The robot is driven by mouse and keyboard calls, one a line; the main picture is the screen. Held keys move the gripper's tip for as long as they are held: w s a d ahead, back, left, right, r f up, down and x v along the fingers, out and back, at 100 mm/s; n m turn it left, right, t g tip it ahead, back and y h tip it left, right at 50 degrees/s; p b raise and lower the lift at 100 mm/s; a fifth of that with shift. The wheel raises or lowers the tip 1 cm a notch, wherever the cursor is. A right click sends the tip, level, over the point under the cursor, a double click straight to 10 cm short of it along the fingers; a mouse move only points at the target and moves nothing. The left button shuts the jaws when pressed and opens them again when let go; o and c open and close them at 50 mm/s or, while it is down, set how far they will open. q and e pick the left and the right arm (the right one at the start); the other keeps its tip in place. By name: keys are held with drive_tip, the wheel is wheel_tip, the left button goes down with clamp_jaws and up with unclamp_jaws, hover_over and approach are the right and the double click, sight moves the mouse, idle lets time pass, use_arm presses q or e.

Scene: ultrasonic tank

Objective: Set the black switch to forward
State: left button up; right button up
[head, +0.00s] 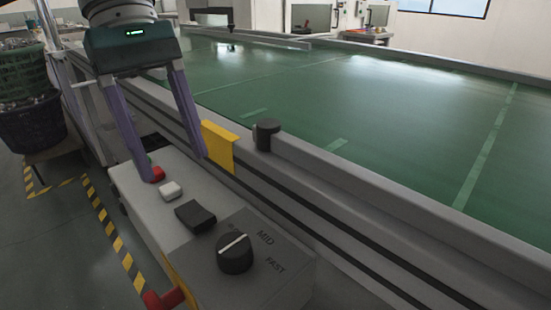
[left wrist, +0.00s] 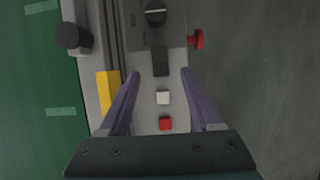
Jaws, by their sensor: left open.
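The black switch (head: 195,217) is a dark block on top of the grey control box (head: 160,212), between a white button (head: 171,190) and a black knob (head: 235,252). The switch also shows in the left wrist view (left wrist: 160,62), beyond my fingertips. My left gripper (head: 172,165) is open and empty above the box, with its fingers pointing down. In the left wrist view the fingers (left wrist: 160,72) spread on either side of the box, with the white button and a red button (left wrist: 165,123) between them. My right gripper is in neither view.
A yellow plate (head: 219,146) and a black cylinder (head: 266,134) stand on the rail of the green belt (head: 380,120). A red knob (head: 165,299) sticks out from the box's side. Crates (head: 30,120) stand at the far left. The floor beside the box is clear.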

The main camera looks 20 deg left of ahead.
sight(196, 214)
use_arm(q)
drive_tip(key=b+x, duration=0.1)
drive_tip(key=x, duration=0.5)
drive_tip(key=shift+f, duration=0.15)
clamp_jaws()
idle(0.4)
